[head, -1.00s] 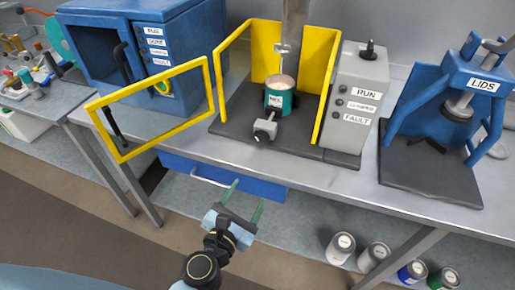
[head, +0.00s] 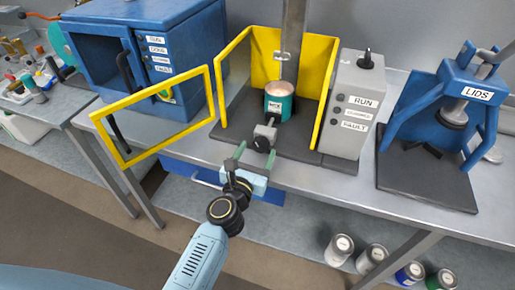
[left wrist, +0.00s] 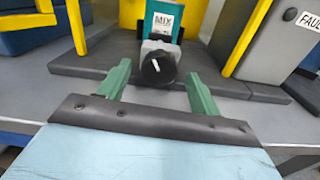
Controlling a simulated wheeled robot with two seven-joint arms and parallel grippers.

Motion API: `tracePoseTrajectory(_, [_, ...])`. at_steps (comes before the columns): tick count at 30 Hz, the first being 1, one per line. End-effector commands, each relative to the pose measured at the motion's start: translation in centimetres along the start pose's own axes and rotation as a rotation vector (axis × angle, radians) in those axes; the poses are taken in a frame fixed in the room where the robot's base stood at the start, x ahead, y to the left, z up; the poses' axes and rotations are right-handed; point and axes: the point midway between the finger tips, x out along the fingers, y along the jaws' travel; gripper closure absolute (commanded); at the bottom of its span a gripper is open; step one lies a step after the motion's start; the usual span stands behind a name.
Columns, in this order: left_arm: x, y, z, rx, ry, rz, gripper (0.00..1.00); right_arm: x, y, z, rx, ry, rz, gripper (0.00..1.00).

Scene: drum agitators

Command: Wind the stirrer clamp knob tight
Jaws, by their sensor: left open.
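The clamp knob (left wrist: 158,68) is black and round with a white mark, on the front of a grey clamp block (head: 265,131). It also shows in the head view (head: 262,144). Behind it a teal can (head: 279,103) labelled MIX, with pale contents, stands under the stirrer column (head: 293,40). My left gripper (head: 255,150) is open, its two green fingers pointing at the knob. In the left wrist view the fingers (left wrist: 158,88) lie apart to either side and below the knob, with nothing between them. My right gripper is not in view.
A yellow guard (head: 322,105) stands around the stirrer, and its framed yellow door (head: 150,120) is swung open at left. A grey control box (head: 352,105) is at right. A blue lid press (head: 440,110) and blue cabinet (head: 140,50) flank them.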

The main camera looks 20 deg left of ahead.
Motion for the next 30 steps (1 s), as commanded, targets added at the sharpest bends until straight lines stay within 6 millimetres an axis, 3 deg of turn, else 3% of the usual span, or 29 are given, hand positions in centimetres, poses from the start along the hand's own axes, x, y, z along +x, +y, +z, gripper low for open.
tracePoseTrajectory(5, [1.24,0.01,-0.06,0.001,0.001,0.000,0.36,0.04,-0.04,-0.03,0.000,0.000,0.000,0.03])
tracePoseTrajectory(14, [1.41,0.01,-0.03,0.002,0.000,0.000,0.36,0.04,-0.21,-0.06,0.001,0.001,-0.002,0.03])
tracePoseTrajectory(24, [1.39,0.00,-0.04,0.002,0.001,-0.001,0.79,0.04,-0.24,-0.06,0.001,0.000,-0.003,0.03])
tracePoseTrajectory(30, [1.38,0.00,-0.03,0.011,0.001,-0.001,0.81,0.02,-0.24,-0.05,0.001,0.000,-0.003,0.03])
